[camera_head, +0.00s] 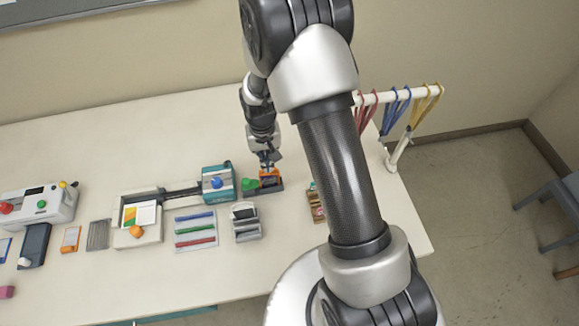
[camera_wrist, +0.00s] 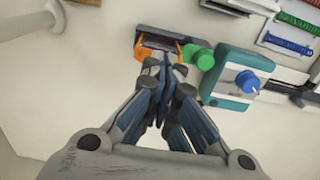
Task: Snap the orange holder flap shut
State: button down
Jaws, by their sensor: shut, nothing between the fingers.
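The orange holder (camera_head: 269,174) sits in a dark fixture (camera_head: 263,188) with a green knob (camera_head: 249,184), right of the teal machine. In the wrist view the orange holder (camera_wrist: 189,51) shows on both sides of my fingertips, with the dark fixture (camera_wrist: 150,34) and the green knob (camera_wrist: 203,58) beside it. My gripper (camera_head: 265,163) is above the holder, pointing down. In the wrist view my gripper (camera_wrist: 164,66) is shut and empty, its tips overlapping the holder. The fingers hide part of the flap; I cannot tell its angle or whether they touch it.
The teal machine (camera_head: 219,183) with a blue knob stands close to the fixture. A grey stapler-like tool (camera_head: 245,222) and a tray of coloured strips (camera_head: 196,230) lie in front. A rack with hanging lanyards (camera_head: 394,108) stands at the right. The table behind the fixture is clear.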

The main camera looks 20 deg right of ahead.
jog(key=shift+f+b, duration=1.6)
jog(key=shift+f, duration=0.55)
jog(key=shift+r, duration=0.15)
jog(key=shift+r+p, duration=2.35)
jog(key=shift+r, duration=1.15)
jog(key=shift+f, duration=0.1)
